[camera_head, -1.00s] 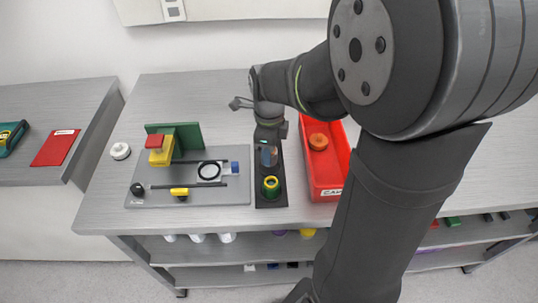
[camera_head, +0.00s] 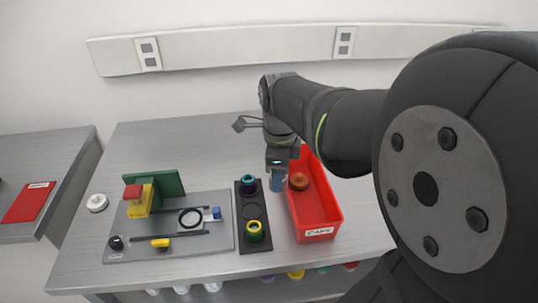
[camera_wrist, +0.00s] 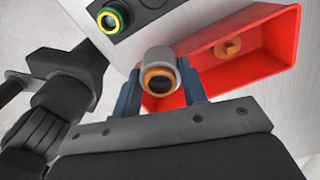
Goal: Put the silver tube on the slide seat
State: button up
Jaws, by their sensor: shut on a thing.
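My gripper (camera_wrist: 160,80) is shut on the silver tube (camera_wrist: 156,54), between two blue fingers. An orange ring and a dark hollow show at the tube's near end. In the head view my gripper (camera_head: 277,172) hangs at the left wall of the red bin; the fingers hide most of the tube there. The slide seat (camera_head: 190,218) looks like a black-rimmed ring on a pale slide, on a grey base plate (camera_head: 135,244), left of my gripper. Nothing is seen on it.
A black rack (camera_head: 239,245) stands between plate and bin, holding a teal-purple tube (camera_head: 248,183) and a yellow-green one (camera_head: 254,232). A green upright (camera_head: 168,184) and yellow block with red top (camera_head: 136,198) stand behind the seat.

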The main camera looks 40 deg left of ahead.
jog(key=shift+n, duration=0.4)
jog(key=s+a+f, duration=0.1)
jog(key=s+a, duration=0.4)
jog(key=s+a+f, duration=0.2)
jog(key=s+a, duration=0.3)
jog(key=s+a+f, duration=0.2)
jog(key=s+a, duration=0.2)
jog(key=a, duration=0.2)
jog(key=shift+s+a+f, duration=0.1)
jog(key=shift+s+f, duration=0.05)
jog(key=shift+s, duration=0.25)
jog(key=shift+s+a+f, duration=0.35)
jog(key=shift+f, duration=1.9)
jog(key=shift+f, duration=0.15)
jog(key=o, duration=1)
notch_tip(320, 180, up, 12)
jog(key=shift+r, duration=0.15)
